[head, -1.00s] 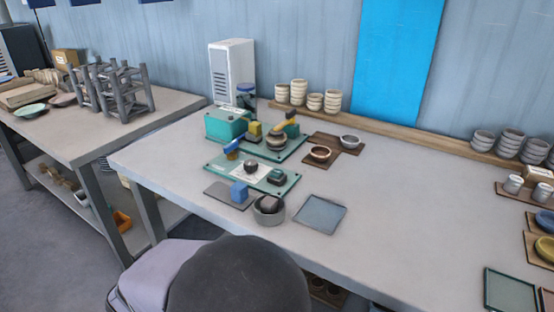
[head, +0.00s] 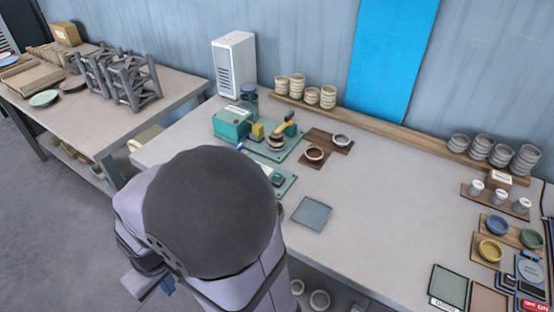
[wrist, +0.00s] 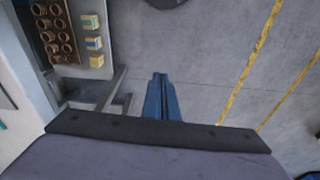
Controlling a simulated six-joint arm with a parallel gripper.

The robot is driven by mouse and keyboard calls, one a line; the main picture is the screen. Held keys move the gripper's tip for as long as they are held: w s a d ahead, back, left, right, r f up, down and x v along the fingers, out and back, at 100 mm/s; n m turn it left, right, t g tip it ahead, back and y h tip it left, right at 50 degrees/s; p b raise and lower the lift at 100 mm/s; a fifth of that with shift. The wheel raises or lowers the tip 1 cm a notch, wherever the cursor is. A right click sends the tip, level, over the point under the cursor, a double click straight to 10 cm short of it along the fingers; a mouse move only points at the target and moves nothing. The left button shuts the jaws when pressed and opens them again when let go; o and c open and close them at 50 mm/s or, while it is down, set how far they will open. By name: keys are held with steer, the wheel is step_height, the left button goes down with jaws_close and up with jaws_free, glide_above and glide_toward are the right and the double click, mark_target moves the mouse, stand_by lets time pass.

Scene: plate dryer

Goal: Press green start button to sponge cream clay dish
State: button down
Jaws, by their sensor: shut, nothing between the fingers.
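My gripper (wrist: 161,97) points down over the grey floor in the wrist view, its blue fingers together and empty. In the head view my arm covers much of the near work area. A teal machine (head: 232,123) stands on the bench on a teal base, with yellow and blue parts. A small round dish or stack (head: 276,144) sits on that base. A second teal board (head: 287,186) with a dark device (head: 278,179) is partly hidden by my arm. A pale dish (head: 341,141) and a brown bowl (head: 315,154) sit on brown boards. I cannot make out a green button.
A blue-grey square mat (head: 312,213) lies before the machine. Stacked cups (head: 327,97) stand on the rear shelf. Coloured bowls (head: 491,251) sit at the right. The middle of the bench is clear. A second table (head: 170,100) stands left.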

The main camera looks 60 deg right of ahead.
steer(key=w+d+r+m+p, duration=0.2)
steer(key=d+r+m+p, duration=0.15)
steer(key=r+p, duration=0.3)
steer(key=w+d+r+m+p, duration=0.2)
steer(key=d+r+p, duration=0.2)
steer(key=r+p, duration=0.25)
steer(key=s+d+m+t+y, duration=0.1)
steer(key=d+m+t+y, duration=0.15)
steer(key=d+m, duration=1.15)
steer(key=s+d+r+m+t, duration=0.1)
steer(key=s+d, duration=0.3)
steer(key=d, duration=0.6)
steer(key=s+d+r+m+t, duration=0.1)
steer(key=s+d+m+t, duration=0.2)
steer(key=d, duration=0.6)
steer(key=shift+s+d+r+m+t, duration=0.35)
steer(key=shift+s+t, duration=0.1)
steer(key=shift+s, duration=0.3)
steer(key=shift+f+h, duration=0.15)
steer(key=shift+h, duration=0.2)
steer(key=shift+f+b, duration=3.05)
steer(key=shift+f, duration=1.25)
steer(key=shift+f, duration=0.15)
